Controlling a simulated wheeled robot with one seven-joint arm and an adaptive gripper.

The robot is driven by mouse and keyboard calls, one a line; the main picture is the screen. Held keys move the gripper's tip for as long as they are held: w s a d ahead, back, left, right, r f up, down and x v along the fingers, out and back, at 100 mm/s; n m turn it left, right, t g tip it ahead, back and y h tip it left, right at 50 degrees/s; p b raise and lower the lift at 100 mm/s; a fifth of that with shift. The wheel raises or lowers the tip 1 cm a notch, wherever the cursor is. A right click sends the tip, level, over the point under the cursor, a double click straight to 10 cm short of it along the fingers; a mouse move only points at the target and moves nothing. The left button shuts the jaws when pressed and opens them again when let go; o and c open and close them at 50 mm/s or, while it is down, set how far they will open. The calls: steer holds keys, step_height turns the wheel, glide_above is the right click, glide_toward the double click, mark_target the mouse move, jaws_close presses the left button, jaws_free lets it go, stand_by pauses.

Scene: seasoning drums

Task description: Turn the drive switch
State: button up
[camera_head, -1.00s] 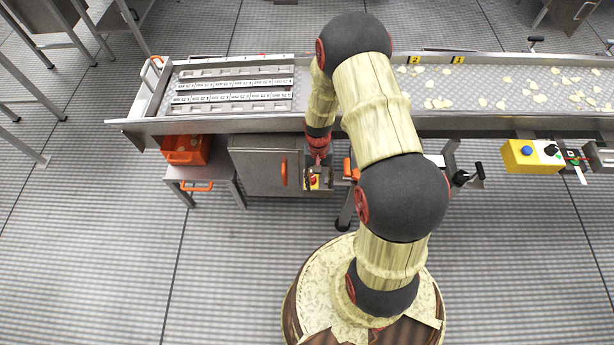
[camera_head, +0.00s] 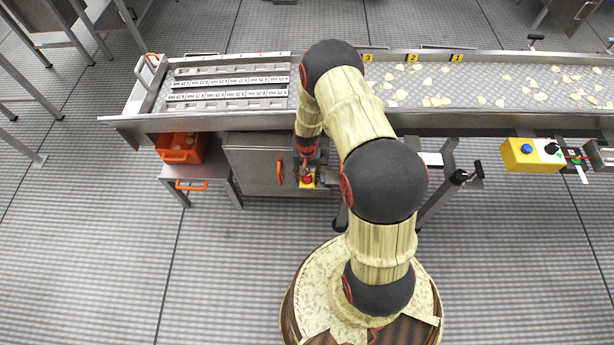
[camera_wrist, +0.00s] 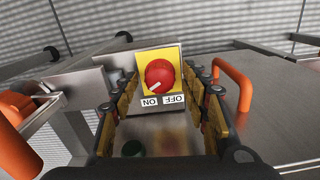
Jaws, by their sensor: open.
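The drive switch is a round red knob (camera_wrist: 159,74) on a yellow plate (camera_wrist: 172,52), on the front of a steel machine. Its white mark points to the lower left, toward the "ON" label (camera_wrist: 150,101); the "OFF" label (camera_wrist: 174,99) is beside it. Both labels appear upside down. My gripper (camera_wrist: 161,82) is open, its fingers to the left and right of the knob, with visible gaps on both sides. In the head view my gripper (camera_head: 305,164) is just above the switch (camera_head: 308,181), partly covering it.
An orange handle (camera_wrist: 233,86) stands close right of my right finger, on a steel cabinet (camera_head: 257,165). An orange bin (camera_head: 181,148) sits on a small stand at left. The conveyor (camera_head: 480,122) runs above; a yellow button box (camera_head: 531,155) is at right.

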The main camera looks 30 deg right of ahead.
steer(key=shift+f, duration=0.1)
steer(key=shift+c, duration=1.1)
steer(key=c, duration=0.9)
steer(key=shift+c, duration=0.2)
steer(key=shift+n, duration=0.3)
steer(key=n+p, duration=0.1)
steer(key=n, duration=0.4)
steer(key=shift+n, duration=0.3)
steer(key=n, duration=0.5)
steer(key=shift+n+p, duration=0.3)
steer(key=shift+p, duration=0.1)
steer(key=o, duration=1.2)
steer(key=shift+c, duration=0.2)
